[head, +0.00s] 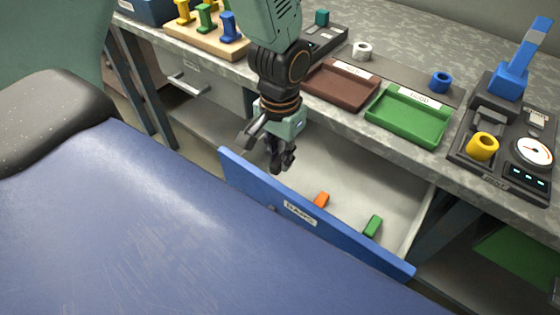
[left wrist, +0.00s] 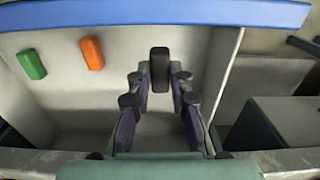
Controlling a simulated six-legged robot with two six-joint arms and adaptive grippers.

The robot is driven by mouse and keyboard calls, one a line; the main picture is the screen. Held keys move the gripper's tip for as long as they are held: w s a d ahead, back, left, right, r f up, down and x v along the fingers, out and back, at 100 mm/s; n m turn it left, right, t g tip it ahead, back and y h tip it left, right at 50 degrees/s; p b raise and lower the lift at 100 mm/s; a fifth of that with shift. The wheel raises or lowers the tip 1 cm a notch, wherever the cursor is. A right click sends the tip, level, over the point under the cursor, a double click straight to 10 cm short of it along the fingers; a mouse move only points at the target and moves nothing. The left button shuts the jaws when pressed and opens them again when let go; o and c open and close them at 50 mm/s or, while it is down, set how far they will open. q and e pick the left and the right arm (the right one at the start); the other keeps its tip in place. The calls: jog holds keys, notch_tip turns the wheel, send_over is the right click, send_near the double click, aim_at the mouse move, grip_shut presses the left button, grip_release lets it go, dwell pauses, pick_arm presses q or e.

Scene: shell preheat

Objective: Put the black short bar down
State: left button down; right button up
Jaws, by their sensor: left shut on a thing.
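My left gripper (head: 272,150) points down over the left part of the open drawer, behind its blue front (head: 260,195). It is shut on the black short bar (left wrist: 160,68), which sits upright between the fingertips in the left wrist view. In the head view the bar is hard to tell from the dark fingers. An orange bar (head: 321,200) and a green bar (head: 373,226) lie apart on the pale drawer floor (head: 345,190). They also show at the left of the left wrist view. My right gripper is not in view.
On the grey bench above stand a brown tray (head: 342,85), a green tray (head: 408,116), a wooden rack with coloured pegs (head: 207,38), and a dark device with a gauge (head: 533,150). The drawer floor around the gripper is clear.

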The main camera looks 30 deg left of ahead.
aim_at(280, 160)
pick_arm(q)
jog(key=shift+r+p, duration=0.65)
jog(key=shift+r, duration=1.55)
